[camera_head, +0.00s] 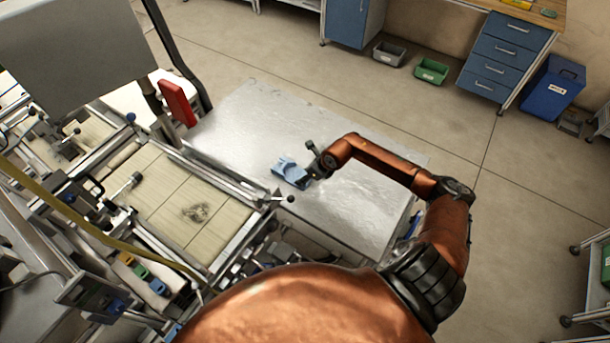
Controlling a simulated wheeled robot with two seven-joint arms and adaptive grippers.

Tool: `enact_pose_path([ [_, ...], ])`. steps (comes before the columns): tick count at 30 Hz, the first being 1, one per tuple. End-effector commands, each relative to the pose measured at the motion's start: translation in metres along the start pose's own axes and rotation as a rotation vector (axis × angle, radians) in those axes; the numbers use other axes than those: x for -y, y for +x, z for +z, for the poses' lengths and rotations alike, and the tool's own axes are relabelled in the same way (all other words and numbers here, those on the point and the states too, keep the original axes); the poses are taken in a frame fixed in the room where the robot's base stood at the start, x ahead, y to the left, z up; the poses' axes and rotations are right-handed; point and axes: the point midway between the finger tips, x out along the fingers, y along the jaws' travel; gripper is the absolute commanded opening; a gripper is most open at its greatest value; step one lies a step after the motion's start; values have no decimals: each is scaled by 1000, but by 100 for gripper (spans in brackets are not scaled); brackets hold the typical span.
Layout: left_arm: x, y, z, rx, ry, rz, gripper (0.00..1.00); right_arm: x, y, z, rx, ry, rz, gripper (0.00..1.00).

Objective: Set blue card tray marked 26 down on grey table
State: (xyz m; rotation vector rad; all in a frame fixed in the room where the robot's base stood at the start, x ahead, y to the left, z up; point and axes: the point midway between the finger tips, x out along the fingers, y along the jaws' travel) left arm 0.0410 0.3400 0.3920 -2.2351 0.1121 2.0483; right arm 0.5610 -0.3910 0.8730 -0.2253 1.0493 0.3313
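The blue card tray (290,172) is small in the head view, over the middle of the grey table (345,215). I cannot read a number on it, and I cannot tell whether it rests on the table or is held just above it. My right arm reaches in from the right, and my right gripper (311,168) is at the tray's right end, touching it or very close. The fingers are dark and small, so I cannot tell whether they are closed on the tray. My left gripper is not in view.
A machine with a tiled bed (190,205) borders the table on the left, with a red panel (177,103) at the table's back left corner. The tabletop around the tray is bare. Grey (389,53) and green (431,71) bins stand on the floor behind.

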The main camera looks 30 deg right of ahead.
Motion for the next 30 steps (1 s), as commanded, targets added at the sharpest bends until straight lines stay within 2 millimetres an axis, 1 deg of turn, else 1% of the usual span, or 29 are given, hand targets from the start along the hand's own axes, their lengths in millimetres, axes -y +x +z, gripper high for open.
enact_pose_path([
  [1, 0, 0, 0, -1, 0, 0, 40, 0, 0, 0, 0, 0, 0, 48],
  [4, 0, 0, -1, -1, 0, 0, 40, 0, 0, 0, 0, 0, 0, 54],
  [11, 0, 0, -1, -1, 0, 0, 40, 0, -1, 0, 0, 0, 0, 54],
  [14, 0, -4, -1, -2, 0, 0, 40, 0, -4, 2, 1, 0, 0, 54],
  [16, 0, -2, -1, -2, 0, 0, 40, 1, -10, 2, 1, -1, -2, 54],
  [20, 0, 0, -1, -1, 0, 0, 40, 2, -32, 1, 0, -4, -4, 54],
  [27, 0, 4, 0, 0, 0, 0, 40, 1, -83, 1, -1, -3, -3, 54],
  [30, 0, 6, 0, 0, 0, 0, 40, 1, -100, 0, -2, -3, -3, 54],
])
